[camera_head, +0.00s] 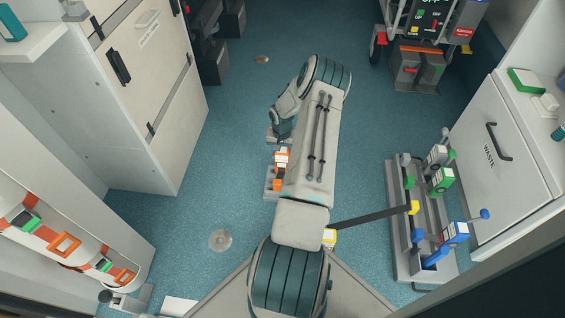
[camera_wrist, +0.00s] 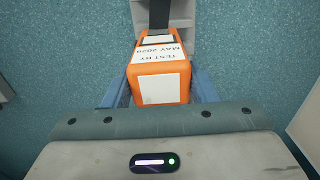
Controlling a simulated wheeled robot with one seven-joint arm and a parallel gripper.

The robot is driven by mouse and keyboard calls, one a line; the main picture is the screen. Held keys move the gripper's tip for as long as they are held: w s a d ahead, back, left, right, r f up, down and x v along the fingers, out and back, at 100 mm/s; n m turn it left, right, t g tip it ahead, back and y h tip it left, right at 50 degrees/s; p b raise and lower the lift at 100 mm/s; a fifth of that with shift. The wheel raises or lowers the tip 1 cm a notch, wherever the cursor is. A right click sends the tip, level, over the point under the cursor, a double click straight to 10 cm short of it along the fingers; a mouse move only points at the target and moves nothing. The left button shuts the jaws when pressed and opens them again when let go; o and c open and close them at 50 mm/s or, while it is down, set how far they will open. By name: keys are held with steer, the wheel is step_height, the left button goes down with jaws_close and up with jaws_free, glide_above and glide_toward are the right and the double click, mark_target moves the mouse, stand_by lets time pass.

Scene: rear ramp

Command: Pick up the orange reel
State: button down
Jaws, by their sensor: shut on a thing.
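The orange reel (camera_wrist: 160,70) is a boxy orange body with white labels, one reading "TEST BY MAY 2029". In the wrist view it sits between the two blue fingers of my gripper (camera_wrist: 162,90), which are shut on its sides. A dark strap runs from its far end over a grey mount (camera_wrist: 178,12). In the head view the orange reel (camera_head: 282,158) shows just left of my forearm, at a pale grey mount near the floor. My arm hides part of it and the fingertips. I cannot tell whether the reel still touches the mount.
A grey rack (camera_head: 405,245) with green, blue and yellow items stands right, a dark strap reaching from it to a yellow piece (camera_head: 330,237). A white waste cabinet (camera_head: 500,165) is beyond it. A white cabinet (camera_head: 140,80) stands left. Blue floor (camera_head: 225,150) between is mostly clear.

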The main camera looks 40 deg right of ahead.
steer(key=shift+r, duration=0.1)
step_height(320, 180, up, 5)
steer(key=p, duration=0.2)
steer(key=shift+d+f+p, duration=0.1)
steer(key=shift+f+p, duration=0.1)
steer(key=shift+p, duration=0.2)
steer(key=s+d+r+p, duration=0.2)
steer(key=s+r, duration=0.1)
steer(key=s, duration=0.2)
steer(key=s+d+r+p, duration=0.2)
steer(key=s+r, duration=0.1)
steer(key=s, duration=0.2)
steer(key=shift+s+d+r, duration=0.15)
steer(key=shift+s+d, duration=0.15)
steer(key=shift+d, duration=0.05)
steer(key=shift+r+p, duration=1.05)
steer(key=shift+r, duration=0.45)
